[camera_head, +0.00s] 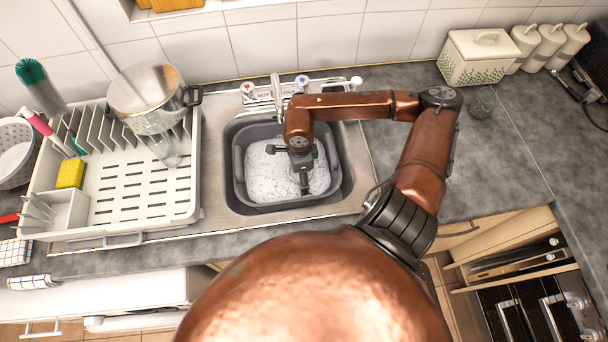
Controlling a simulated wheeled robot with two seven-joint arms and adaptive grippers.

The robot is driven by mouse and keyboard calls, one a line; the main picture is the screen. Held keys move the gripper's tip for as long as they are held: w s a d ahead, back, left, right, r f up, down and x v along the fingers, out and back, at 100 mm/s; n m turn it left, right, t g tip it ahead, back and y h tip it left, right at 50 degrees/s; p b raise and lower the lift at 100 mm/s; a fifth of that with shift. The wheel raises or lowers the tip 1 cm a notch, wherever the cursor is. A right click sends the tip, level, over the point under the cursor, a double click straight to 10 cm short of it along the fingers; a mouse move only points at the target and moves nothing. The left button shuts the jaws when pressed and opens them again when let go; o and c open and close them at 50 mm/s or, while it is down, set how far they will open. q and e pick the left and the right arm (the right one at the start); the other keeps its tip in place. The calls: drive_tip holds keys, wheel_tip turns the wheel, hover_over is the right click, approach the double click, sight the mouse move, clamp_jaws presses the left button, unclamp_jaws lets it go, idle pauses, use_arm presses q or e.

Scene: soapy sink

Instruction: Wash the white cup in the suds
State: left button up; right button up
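White suds (264,178) fill the grey basin (240,180) set in the sink. My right gripper (305,186) points down into the right part of the suds. Its fingers show only as a small dark shape from above, and I cannot tell whether they are open or shut, or whether they hold anything. I cannot make out the white cup; if it is in the basin, the suds or the gripper hide it. My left gripper is not in view.
A white dish rack (130,215) left of the sink holds a pot (145,95), a clear glass (167,150) and a yellow sponge (71,174). The tap (277,90) stands behind the basin. The grey counter right of the sink is mostly clear. An open drawer (515,250) is at lower right.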

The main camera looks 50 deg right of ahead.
drive_tip(key=shift+s+d+r+p, duration=0.1)
drive_tip(key=shift+s+d+p, duration=0.5)
drive_tip(key=shift+s+d, duration=0.65)
drive_tip(key=shift+w+a+f+b, duration=0.2)
drive_tip(key=shift+w+a+b, duration=0.3)
drive_tip(key=shift+w+b, duration=0.15)
drive_tip(key=shift+w+a+r+b, duration=0.1)
drive_tip(key=shift+w+a+b, duration=0.5)
drive_tip(key=shift+a+b, duration=0.15)
drive_tip(key=shift+s+d+r+p, duration=0.1)
drive_tip(key=shift+s+d+p, duration=0.7)
drive_tip(key=shift+s+d, duration=0.45)
drive_tip(key=shift+w+a+f+b, duration=0.25)
drive_tip(key=shift+w+a+b, duration=0.55)
drive_tip(key=shift+b, duration=0.2)
drive_tip(key=shift+w+a+r+b, duration=0.2)
drive_tip(key=shift+w+a+b, duration=0.2)
drive_tip(key=shift+a+b, duration=0.05)
